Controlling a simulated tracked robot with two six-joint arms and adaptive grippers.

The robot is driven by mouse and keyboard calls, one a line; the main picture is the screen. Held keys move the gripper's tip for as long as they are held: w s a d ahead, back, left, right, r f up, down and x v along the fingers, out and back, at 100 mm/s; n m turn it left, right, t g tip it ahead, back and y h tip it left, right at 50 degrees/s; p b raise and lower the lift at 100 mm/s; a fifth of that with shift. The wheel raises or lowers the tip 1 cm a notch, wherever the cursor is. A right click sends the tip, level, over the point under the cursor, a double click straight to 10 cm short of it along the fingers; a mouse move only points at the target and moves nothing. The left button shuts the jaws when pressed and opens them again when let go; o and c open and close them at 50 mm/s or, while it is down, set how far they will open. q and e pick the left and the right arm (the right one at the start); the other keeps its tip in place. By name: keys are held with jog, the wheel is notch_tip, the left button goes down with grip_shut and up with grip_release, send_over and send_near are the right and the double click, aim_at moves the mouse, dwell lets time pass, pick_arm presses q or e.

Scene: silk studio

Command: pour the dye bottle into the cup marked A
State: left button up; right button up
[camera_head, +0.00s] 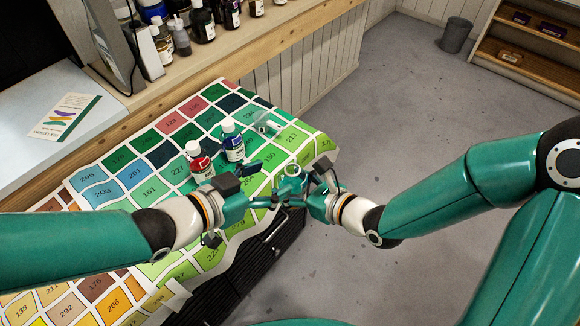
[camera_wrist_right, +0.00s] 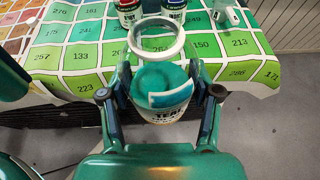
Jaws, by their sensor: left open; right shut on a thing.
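My right gripper (camera_head: 304,182) is shut on a round vessel, apparently the dye bottle (camera_wrist_right: 165,103). In the right wrist view the fingers (camera_wrist_right: 160,84) sit either side of the vessel. My left gripper (camera_head: 262,183) is open close beside the right one; I cannot tell whether they touch.
Two white-capped bottles stand on the colour-chart cloth (camera_head: 146,192): one red-labelled (camera_head: 200,164), one blue-labelled (camera_head: 233,144). Several bottles line the wooden shelf behind (camera_head: 203,24). A leaflet (camera_head: 66,116) lies at left. A bin (camera_head: 456,36) stands on open floor.

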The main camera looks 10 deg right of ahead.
aim_at(287, 171)
pick_arm(q)
jog(key=x, duration=0.8)
jog(key=shift+w+d+f, duration=0.15)
jog(key=shift+f, duration=0.05)
jog(key=shift+c, duration=0.3)
jog(key=shift+f, duration=0.1)
grip_shut()
pick_arm(e)
jog(key=shift+r, duration=0.1)
jog(key=o, duration=1.2)
jog(key=shift+w, duration=0.1)
jog(key=shift+o, duration=1.4)
